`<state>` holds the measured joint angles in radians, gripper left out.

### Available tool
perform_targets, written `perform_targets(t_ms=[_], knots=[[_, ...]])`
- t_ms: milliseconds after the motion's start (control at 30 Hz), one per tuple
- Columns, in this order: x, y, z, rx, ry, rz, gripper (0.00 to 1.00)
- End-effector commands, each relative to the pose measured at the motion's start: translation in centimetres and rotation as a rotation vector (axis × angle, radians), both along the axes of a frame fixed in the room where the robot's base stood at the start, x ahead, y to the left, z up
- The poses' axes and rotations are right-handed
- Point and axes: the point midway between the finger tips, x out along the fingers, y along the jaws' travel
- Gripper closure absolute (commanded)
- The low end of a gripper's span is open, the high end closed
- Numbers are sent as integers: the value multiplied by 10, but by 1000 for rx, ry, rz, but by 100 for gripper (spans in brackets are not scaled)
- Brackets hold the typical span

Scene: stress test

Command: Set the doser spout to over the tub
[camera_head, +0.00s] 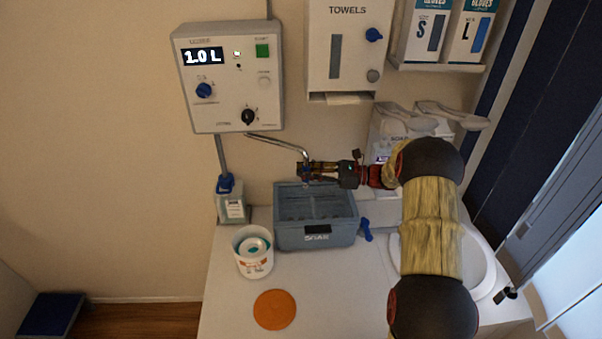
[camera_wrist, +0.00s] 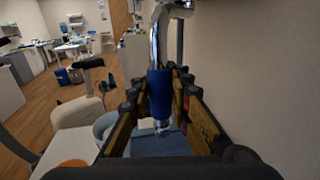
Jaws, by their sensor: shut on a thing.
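The doser (camera_head: 228,78) is a pale box on the wall with a display reading 1.0 L. Its metal spout (camera_head: 285,140) runs out to the right and bends down. My gripper (camera_head: 306,172) is at the spout's down-turned end. In the wrist view its fingers (camera_wrist: 160,100) are shut around the spout's blue sleeve (camera_wrist: 159,92), and the metal tip shows below. A grey-blue tub (camera_head: 290,238) labelled SOAK stands on the counter. The spout end appears above the tub's back part; the exact height is unclear. Its blue-grey surface shows beneath the tip in the wrist view.
A small white round pot (camera_head: 254,264) stands left of the tub. An orange disc (camera_head: 275,310) lies in front. A sink (camera_head: 480,262) and a blue-handled tap (camera_head: 366,230) are to the right. Soap dispensers (camera_head: 400,125) and a towel box (camera_head: 346,50) are on the wall.

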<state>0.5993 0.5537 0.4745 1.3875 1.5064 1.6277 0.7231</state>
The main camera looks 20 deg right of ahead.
Motion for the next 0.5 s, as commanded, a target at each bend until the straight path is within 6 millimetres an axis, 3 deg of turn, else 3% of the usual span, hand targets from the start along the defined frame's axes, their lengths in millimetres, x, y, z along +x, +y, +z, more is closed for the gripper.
perform_targets(t_ms=[300, 333, 500], knots=[[-2, -3, -3, 1, 5, -3, 100], [-2, -3, -3, 1, 5, -3, 82], [-1, -2, -2, 1, 4, -3, 72]])
